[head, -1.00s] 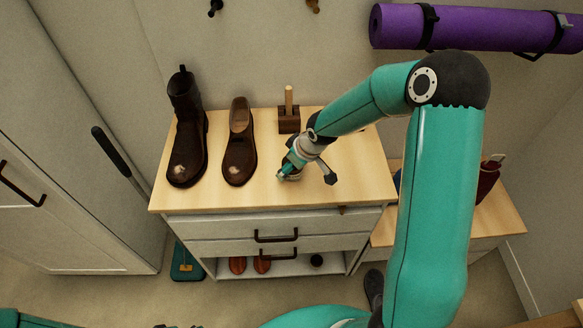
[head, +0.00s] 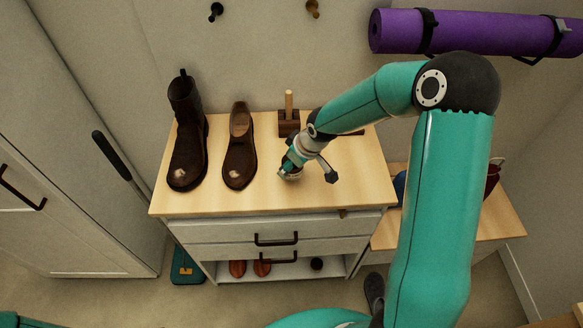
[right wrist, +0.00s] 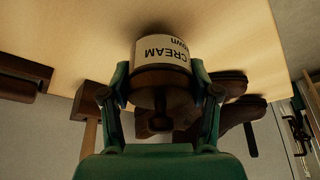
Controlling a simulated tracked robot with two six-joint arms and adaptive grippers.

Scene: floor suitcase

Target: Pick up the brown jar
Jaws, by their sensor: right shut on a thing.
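The brown jar (right wrist: 160,58) fills the upper middle of the right wrist view. It has a white label reading "CREAM" and "Brown", and a dark brown lid with a knob facing the camera. My right gripper (right wrist: 160,88) is shut on it, one finger on each side of the lid end. In the head view my right gripper (head: 290,170) is low over the wooden top of the cabinet, and the jar is mostly hidden by it. I cannot tell whether the jar touches the top. My left gripper is not in view.
The front right of the top is clear. A purple rolled mat (head: 480,33) hangs on the wall.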

